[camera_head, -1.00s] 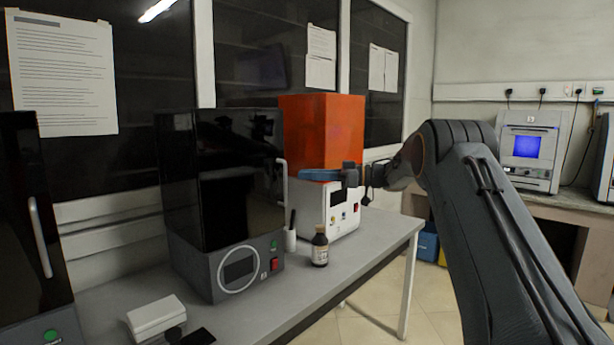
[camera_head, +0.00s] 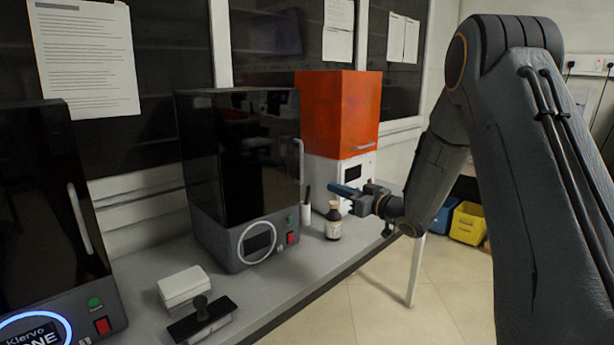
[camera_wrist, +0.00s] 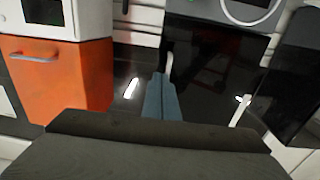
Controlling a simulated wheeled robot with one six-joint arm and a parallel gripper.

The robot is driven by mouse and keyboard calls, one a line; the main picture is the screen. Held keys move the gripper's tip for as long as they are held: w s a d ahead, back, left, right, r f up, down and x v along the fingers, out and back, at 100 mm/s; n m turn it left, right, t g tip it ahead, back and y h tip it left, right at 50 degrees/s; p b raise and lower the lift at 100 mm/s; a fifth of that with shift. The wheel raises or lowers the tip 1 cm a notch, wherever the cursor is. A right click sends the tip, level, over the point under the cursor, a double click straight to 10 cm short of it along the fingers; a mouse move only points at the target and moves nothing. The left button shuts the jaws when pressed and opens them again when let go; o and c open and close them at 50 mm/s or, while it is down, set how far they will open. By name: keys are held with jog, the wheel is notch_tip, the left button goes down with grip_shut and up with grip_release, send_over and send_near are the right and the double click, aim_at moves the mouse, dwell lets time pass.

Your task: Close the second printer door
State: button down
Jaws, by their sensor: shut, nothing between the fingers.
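The middle printer has a glossy black door (camera_head: 260,150) with a pale upright handle (camera_head: 300,160) at its right edge, above a dark grey base (camera_head: 252,238). The door looks flush with the housing, but I cannot tell whether it is fully closed. My gripper (camera_head: 338,188), with blue fingers, is to the right of this printer, before the orange printer's white base, and touches nothing visible. In the wrist view, the shut fingers (camera_wrist: 161,80) point toward a glossy black surface, with a pale handle just beyond the tips.
The orange-topped printer (camera_head: 338,115) stands at right. A black printer (camera_head: 45,200) with a lit blue ring is at left. A brown bottle (camera_head: 333,222), white cup (camera_head: 306,212), white box (camera_head: 184,287) and black stamp (camera_head: 202,312) are on the grey table (camera_head: 285,280).

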jog(key=p+x, duration=0.3)
jog(key=x, duration=1)
jog(key=shift+w+a+p, duration=0.2)
jog(key=shift+p, duration=0.1)
